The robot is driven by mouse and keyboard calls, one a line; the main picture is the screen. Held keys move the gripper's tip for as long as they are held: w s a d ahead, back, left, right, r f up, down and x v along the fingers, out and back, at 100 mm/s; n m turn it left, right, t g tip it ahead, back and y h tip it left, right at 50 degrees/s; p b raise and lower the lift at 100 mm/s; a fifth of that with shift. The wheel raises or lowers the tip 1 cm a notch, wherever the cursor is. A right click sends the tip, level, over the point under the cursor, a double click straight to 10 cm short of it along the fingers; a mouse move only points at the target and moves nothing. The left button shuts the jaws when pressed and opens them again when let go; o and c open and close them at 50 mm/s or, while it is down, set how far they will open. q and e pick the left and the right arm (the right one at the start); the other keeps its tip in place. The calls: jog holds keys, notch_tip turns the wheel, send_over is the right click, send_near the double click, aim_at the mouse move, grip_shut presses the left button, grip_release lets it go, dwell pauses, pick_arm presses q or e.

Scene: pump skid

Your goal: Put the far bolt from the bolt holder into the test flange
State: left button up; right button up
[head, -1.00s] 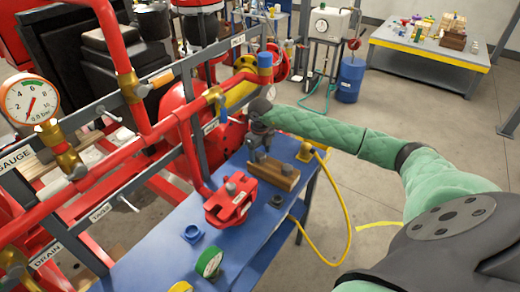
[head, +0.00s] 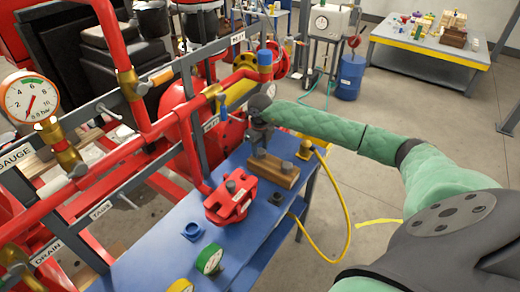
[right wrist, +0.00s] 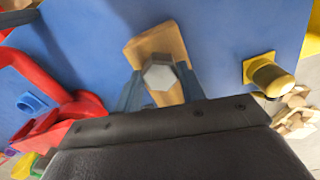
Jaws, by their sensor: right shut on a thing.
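The bolt holder (head: 283,178), a wooden block, stands on the blue bench. My right gripper (head: 261,145) is at its far end, shut on the far bolt, whose grey hex head (right wrist: 160,72) shows between the fingers in the right wrist view. The fingers hide the bolt's shank, so I cannot tell whether it is clear of the holder. My left gripper is not in view.
Red pipework (head: 185,110) and a grey frame rise along the bench's left side. A yellow fitting (head: 318,155) with a yellow hose is at the right edge.

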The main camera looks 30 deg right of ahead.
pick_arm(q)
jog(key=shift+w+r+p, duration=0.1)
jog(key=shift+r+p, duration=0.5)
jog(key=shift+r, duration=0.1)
pick_arm(e)
jog(key=shift+r, duration=3.15)
